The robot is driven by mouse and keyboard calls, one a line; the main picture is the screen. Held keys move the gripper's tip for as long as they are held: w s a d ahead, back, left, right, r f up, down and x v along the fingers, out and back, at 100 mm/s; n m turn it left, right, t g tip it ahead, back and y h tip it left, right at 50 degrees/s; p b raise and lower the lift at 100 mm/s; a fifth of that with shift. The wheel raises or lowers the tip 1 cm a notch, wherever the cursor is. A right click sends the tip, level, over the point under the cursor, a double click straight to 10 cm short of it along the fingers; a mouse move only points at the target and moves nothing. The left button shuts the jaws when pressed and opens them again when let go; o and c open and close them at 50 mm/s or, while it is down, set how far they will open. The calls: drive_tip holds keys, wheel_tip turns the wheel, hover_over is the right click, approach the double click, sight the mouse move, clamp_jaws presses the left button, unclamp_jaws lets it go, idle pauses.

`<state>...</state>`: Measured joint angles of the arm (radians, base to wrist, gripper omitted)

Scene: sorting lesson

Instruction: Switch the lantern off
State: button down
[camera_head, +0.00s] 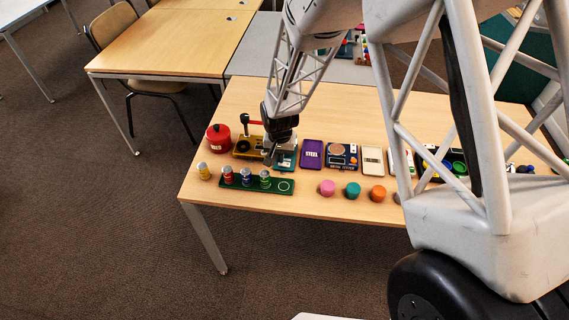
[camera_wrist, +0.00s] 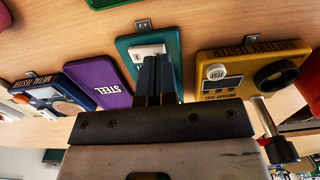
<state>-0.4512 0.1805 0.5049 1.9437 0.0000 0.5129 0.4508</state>
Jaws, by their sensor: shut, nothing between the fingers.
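A teal box (camera_head: 288,160) stands in the back row on the table. In the wrist view the teal box (camera_wrist: 128,44) carries a white rocker switch (camera_wrist: 147,51). My gripper (camera_head: 269,160) is over the left part of this box. In the wrist view my gripper (camera_wrist: 156,60) is shut and empty, its fingertips close to the switch's lower edge. I cannot tell whether they touch it. The fingers hide part of the box. No thing is plainly marked as a lantern, and no lit lamp shows; I cannot tell whether the teal box belongs to it.
A yellow battery tester (camera_head: 243,146) with a red-handled lever and a red round pot (camera_head: 218,140) are left. A purple STEEL box (camera_head: 312,153) and a metal tester (camera_head: 343,163) are right. In front lie a green battery tray (camera_head: 273,190) and coloured pucks (camera_head: 352,189).

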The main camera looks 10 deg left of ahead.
drive_tip(key=shift+f, duration=0.75)
idle(0.7)
drive_tip(key=shift+r, duration=3.55)
